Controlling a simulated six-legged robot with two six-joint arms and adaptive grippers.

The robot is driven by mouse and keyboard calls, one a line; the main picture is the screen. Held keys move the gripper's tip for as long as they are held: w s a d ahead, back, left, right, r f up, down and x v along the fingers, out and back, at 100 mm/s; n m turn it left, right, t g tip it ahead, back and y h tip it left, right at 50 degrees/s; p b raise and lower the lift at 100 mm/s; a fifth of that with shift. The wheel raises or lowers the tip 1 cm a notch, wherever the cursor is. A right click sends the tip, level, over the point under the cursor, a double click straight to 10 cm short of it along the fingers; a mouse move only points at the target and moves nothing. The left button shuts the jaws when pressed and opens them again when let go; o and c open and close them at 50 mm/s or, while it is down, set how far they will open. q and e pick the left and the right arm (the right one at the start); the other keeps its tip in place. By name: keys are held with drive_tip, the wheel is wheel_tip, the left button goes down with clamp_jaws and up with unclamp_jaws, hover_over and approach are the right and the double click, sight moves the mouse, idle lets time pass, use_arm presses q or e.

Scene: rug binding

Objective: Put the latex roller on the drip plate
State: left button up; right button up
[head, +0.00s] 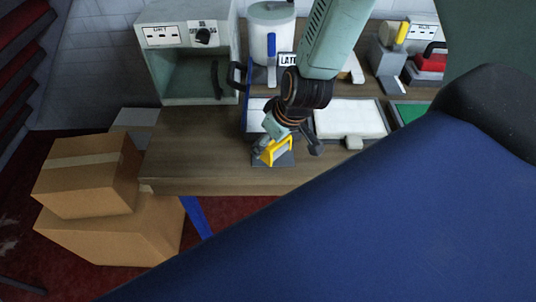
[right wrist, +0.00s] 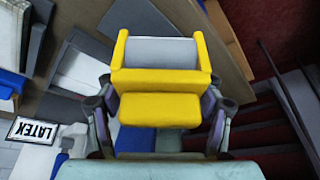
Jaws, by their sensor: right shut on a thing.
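The latex roller (right wrist: 163,52) has a yellow frame and a grey cylinder. It also shows in the head view (head: 276,150). My right gripper (right wrist: 162,112) is shut on its yellow handle, with a finger at each side. A dark grey flat plate (head: 286,160), which looks like the drip plate, lies near the front edge of the bench under the roller. It shows partly behind the roller in the right wrist view (right wrist: 137,18). I cannot tell whether roller and plate touch. My left gripper is not in view.
The wooden bench (head: 190,150) is bare to the left. A white tray (head: 350,118) lies right of my right gripper. A white pot (head: 271,35) and a grey-green cabinet (head: 188,75) stand behind. Cardboard boxes (head: 85,170) sit at left. A large blue surface (head: 350,230) hides the lower right.

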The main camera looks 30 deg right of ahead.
sight(269, 150)
wheel_tip(269, 150, down, 2)
drive_tip(key=shift+s+a+f+b, duration=0.15)
drive_tip(key=shift+f+b, duration=0.1)
drive_tip(key=shift+b, duration=0.25)
drive_tip(key=shift+f, duration=0.4)
drive_tip(key=shift+w+a+f, duration=0.1)
drive_tip(key=shift+w, duration=0.15)
drive_tip(key=shift+s+f, duration=0.1)
drive_tip(key=shift+s, duration=0.05)
drive_tip(key=o, duration=0.8)
drive_tip(key=shift+c, duration=0.2)
drive_tip(key=shift+o, duration=1.2)
